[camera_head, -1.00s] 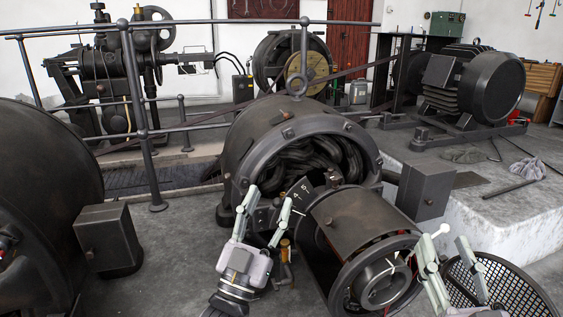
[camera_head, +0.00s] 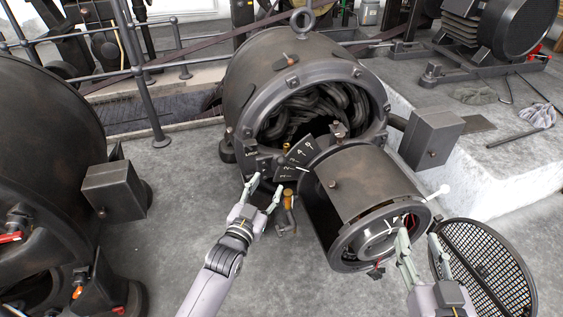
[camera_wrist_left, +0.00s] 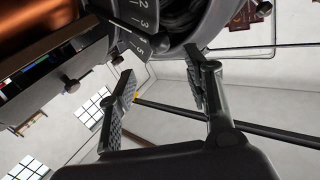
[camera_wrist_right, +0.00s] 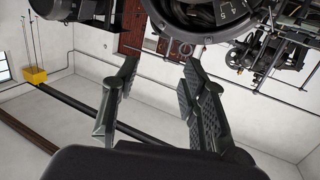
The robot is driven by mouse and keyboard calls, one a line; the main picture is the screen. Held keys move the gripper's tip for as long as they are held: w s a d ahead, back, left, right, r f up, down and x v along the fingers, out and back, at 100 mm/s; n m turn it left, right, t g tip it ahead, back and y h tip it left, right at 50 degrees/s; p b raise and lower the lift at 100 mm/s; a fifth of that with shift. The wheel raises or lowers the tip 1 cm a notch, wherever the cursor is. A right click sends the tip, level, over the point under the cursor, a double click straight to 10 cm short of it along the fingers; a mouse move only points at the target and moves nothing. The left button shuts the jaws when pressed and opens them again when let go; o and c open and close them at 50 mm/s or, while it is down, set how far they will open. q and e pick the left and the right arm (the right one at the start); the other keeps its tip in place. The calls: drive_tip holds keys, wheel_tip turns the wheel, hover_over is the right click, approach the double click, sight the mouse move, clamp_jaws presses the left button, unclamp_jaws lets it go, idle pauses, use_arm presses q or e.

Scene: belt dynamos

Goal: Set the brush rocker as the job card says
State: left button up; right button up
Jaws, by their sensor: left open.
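The dark dynamo (camera_head: 305,75) stands in the middle, with a large drum (camera_head: 365,185) in front of it. A black plate with white numbers (camera_head: 296,158) sits at the drum's left; it also shows in the left wrist view (camera_wrist_left: 140,25). Which number is marked I cannot tell. A pale rod with a white end (camera_head: 438,192) sticks out at the drum's right rim. My left gripper (camera_head: 265,188) is open and empty, just below the numbered plate. My right gripper (camera_head: 419,238) is open, near the drum's front ring (camera_head: 350,250). No job card is readable.
A round mesh cover (camera_head: 485,265) leans at the lower right. A grey box (camera_head: 432,138) stands right of the dynamo. Another large machine (camera_head: 45,170) with a box (camera_head: 115,190) fills the left. A railing (camera_head: 140,80) runs behind.

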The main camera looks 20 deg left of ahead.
sight(280, 163)
use_arm(q)
drive_tip(key=w, duration=0.2)
drive_tip(key=w+b, duration=0.1)
drive_tip(key=w, duration=0.2)
drive_tip(key=shift+w+d, duration=0.2)
drive_tip(key=shift+w, duration=0.15)
drive_tip(key=w+b, duration=0.2)
drive_tip(key=w, duration=0.3)
drive_tip(key=shift+d, duration=0.15)
drive_tip(key=shift+w, duration=0.5)
use_arm(e)
drive_tip(key=s+r+t+y, duration=0.3)
drive_tip(key=s+r+t, duration=0.2)
drive_tip(key=r+t, duration=0.4)
wheel_tip(280, 163, up, 6)
drive_tip(key=shift+a+f+t+y, duration=0.25)
drive_tip(key=shift+a+t+y, duration=0.05)
drive_tip(key=shift+a, duration=0.1)
use_arm(q)
clamp_jaws()
